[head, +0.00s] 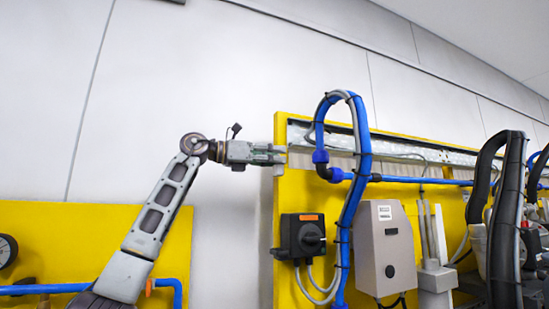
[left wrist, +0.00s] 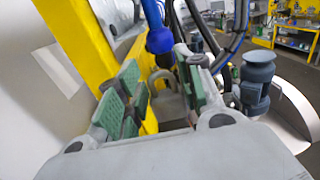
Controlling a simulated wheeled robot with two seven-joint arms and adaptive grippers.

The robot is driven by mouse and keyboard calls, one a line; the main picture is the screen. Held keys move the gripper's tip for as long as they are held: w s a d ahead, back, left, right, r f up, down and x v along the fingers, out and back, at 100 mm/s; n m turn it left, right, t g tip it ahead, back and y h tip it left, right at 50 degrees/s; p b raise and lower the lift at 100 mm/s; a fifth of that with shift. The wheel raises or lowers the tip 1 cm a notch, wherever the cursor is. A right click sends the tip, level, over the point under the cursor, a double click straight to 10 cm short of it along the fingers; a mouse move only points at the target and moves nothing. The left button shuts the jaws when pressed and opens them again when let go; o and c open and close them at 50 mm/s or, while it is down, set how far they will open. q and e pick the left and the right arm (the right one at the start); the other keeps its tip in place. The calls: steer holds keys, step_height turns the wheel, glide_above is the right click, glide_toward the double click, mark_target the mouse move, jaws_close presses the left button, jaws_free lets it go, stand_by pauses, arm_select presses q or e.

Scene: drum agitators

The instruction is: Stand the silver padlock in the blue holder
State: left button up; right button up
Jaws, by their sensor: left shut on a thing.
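My left gripper (head: 270,154) reaches in from the left in the head view, level, with its tip at the upper left edge of the yellow panel. In the left wrist view its green-padded fingers stand on either side of a grey body with a loop on top, which looks like the silver padlock (left wrist: 171,108). The gripper is shut on it, and the fingers partly hide it. In the head view the padlock is too small to make out for sure. I cannot make out the blue holder in either view. My right gripper is not in view.
The yellow panel (head: 290,205) carries a black switch box (head: 301,235), a grey box (head: 385,248) and a thick blue hose (head: 353,200) just right of my gripper. Black hoses (head: 505,215) hang further right. The white wall left of the panel is clear.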

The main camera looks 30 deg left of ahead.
arm_select(q)
steer(key=v, duration=1.4)
stand_by(1.6)
steer(key=shift+d, duration=0.1)
stand_by(0.6)
